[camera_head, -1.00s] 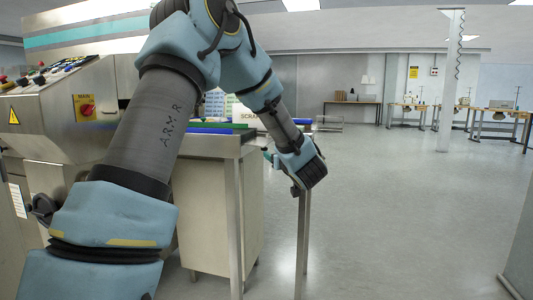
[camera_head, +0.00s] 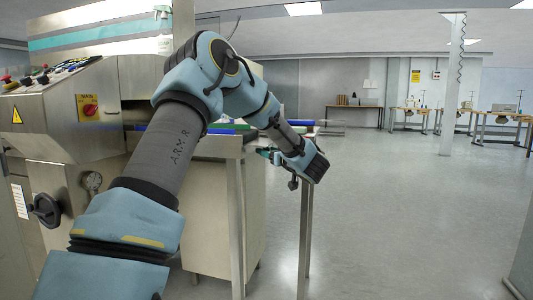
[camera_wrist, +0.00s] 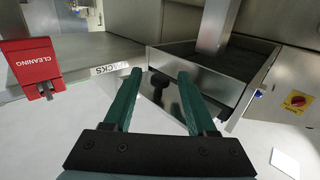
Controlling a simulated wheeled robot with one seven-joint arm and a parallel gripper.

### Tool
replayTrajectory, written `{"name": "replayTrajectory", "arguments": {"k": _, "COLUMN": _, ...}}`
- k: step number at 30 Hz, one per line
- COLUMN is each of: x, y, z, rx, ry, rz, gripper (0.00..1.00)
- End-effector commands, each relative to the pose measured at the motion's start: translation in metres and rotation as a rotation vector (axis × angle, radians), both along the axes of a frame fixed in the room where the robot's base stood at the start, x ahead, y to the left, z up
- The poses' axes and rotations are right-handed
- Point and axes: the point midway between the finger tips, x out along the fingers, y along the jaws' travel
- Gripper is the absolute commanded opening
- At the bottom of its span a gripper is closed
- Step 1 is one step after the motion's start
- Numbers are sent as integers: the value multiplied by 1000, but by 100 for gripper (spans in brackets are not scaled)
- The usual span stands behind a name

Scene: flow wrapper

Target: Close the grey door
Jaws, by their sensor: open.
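My gripper (camera_head: 264,152) is at the right end of the metal table beside the machine, its green fingers pointing left. In the wrist view my gripper (camera_wrist: 156,72) is open, with nothing held between the fingers. A grey metal panel with a black knob (camera_wrist: 158,80) shows beyond and between the fingertips; I cannot tell whether they touch it. The panel stands beside a dark, open metal recess (camera_wrist: 255,58). I cannot tell for certain whether this panel is the grey door. In the head view my arm hides much of this part of the machine.
A red cleaning holder (camera_wrist: 32,65) is near the left finger side in the wrist view. The floor (camera_head: 400,220) at right is clear.

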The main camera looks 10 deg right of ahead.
Motion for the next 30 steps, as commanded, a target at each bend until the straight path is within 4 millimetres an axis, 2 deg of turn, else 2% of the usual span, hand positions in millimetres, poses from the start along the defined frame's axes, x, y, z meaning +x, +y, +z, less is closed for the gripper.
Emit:
{"name": "replayTrajectory", "arguments": {"k": 6, "x": 13, "y": 4, "z": 0, "rx": 0, "ry": 0, "rz": 1, "gripper": 57}}
{"name": "replayTrajectory", "arguments": {"k": 14, "x": 14, "y": 4, "z": 0, "rx": 0, "ry": 0, "rz": 0, "gripper": 57}}
{"name": "replayTrajectory", "arguments": {"k": 27, "x": 14, "y": 4, "z": 0, "rx": 0, "ry": -1, "rz": 1, "gripper": 8}}
{"name": "replayTrajectory", "arguments": {"k": 30, "x": 14, "y": 5, "z": 0, "rx": 0, "ry": -1, "rz": 1, "gripper": 0}}
